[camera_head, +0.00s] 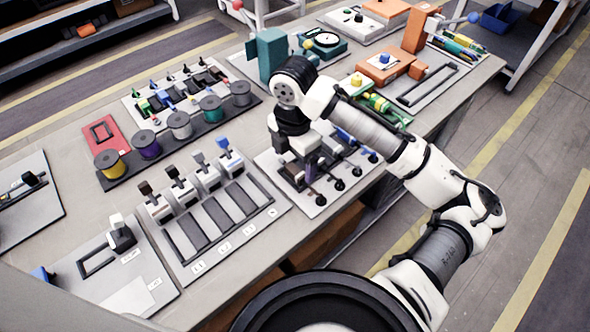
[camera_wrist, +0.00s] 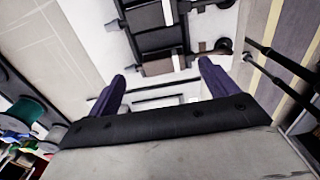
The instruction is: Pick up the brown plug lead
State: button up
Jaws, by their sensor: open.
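My gripper (camera_head: 303,168) hangs low over a pale board (camera_head: 308,206) with several dark leads ending in round black ends. In the wrist view its two purple fingers (camera_wrist: 160,85) are spread apart with nothing between them. A dark block with a brown face (camera_wrist: 158,66) and a white strip lies just beyond the fingertips, and a black cable end shows to its right. It looks like the brown plug lead, but my gripper hides most of it in the head view. A blue lead (camera_head: 346,136) lies to the right of my gripper.
Spools (camera_head: 180,125) stand on a black rack behind. Green tools (camera_head: 386,107) and an orange block (camera_head: 384,66) sit to the right. A strip of bare table lies between boards.

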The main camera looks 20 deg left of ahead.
aim_at(294, 172)
jog(key=shift+f, duration=1.5)
jog(key=shift+c, duration=0.4)
jog(key=c, duration=0.9)
jog(key=shift+c, duration=0.2)
jog(key=shift+r, duration=0.1)
